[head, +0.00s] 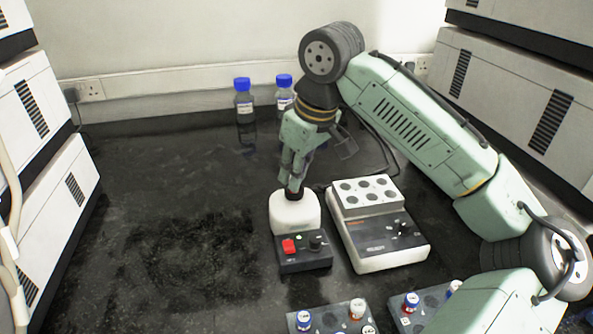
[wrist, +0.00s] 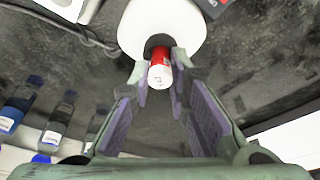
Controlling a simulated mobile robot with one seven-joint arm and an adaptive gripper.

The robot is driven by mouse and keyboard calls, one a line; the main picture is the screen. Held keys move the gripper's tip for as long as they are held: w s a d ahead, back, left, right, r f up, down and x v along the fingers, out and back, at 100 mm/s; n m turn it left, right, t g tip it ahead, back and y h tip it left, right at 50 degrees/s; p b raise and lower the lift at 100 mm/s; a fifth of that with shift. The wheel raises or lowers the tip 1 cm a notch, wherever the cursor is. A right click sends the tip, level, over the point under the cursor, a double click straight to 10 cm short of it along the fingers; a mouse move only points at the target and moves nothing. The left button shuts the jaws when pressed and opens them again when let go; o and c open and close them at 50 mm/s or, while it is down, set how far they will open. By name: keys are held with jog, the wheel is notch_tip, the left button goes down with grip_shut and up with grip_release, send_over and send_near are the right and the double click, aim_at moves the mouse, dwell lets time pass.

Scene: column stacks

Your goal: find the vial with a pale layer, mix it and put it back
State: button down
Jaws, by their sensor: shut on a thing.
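My gripper (head: 293,190) points down over the vortex mixer (head: 295,211), a white body with a dark front panel, a red switch and a green light.
A white block heater (head: 378,232) with several empty wells stands just right of the mixer. Two blue-capped bottles (head: 244,102) (head: 284,95) stand near the back wall. White instrument stacks line both sides. The bench left of the mixer is clear.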

jog(key=shift+r+p, duration=2.2)
jog(key=shift+r, duration=0.45)
jog(key=shift+f, duration=0.15)
